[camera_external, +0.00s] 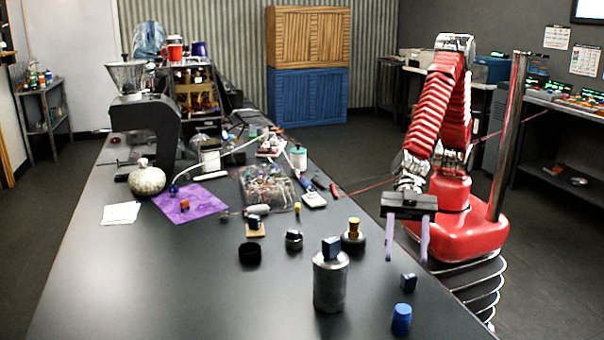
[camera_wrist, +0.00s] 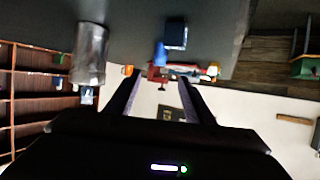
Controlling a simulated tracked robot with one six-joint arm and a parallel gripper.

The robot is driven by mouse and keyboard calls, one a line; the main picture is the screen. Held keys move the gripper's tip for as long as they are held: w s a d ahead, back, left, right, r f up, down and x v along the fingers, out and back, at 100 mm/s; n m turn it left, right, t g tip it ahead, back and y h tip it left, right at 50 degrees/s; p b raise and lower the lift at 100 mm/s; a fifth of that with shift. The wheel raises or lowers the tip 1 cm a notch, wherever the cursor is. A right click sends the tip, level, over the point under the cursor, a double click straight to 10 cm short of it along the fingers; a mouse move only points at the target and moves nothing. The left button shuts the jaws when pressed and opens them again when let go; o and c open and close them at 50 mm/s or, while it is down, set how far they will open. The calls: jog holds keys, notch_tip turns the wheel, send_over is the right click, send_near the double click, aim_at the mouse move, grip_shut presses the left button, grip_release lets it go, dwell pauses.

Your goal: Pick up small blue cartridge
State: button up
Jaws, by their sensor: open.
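Two small blue pieces stand near the bench's right edge: a dark blue block (camera_external: 408,282) and a brighter blue cylinder (camera_external: 401,320) in front of it. I cannot tell for sure which is the cartridge. A third blue block (camera_external: 331,247) sits on top of a grey metal canister (camera_external: 329,283). My gripper (camera_external: 407,258) is open and empty, pointing down, above and slightly behind the dark blue block. In the wrist view, the dark block (camera_wrist: 176,33) and the blue cylinder (camera_wrist: 159,54) show beyond the open fingers (camera_wrist: 159,78). The canister (camera_wrist: 90,52) is left of them.
A purple mat (camera_external: 205,205) and a grinder (camera_external: 140,120) are farther left. The bench's front left is clear.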

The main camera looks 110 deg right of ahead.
send_near(402, 306)
jog(key=shift+f+x, duration=0.15)
jog(key=shift+x, duration=0.65)
jog(key=shift+f+x, duration=0.2)
jog(key=shift+x, duration=0.65)
jog(key=shift+s, duration=0.15)
jog(key=shift+x, duration=2.5)
jog(key=shift+d+f, duration=0.1)
jog(key=shift+c, duration=0.5)
jog(key=c, duration=1)
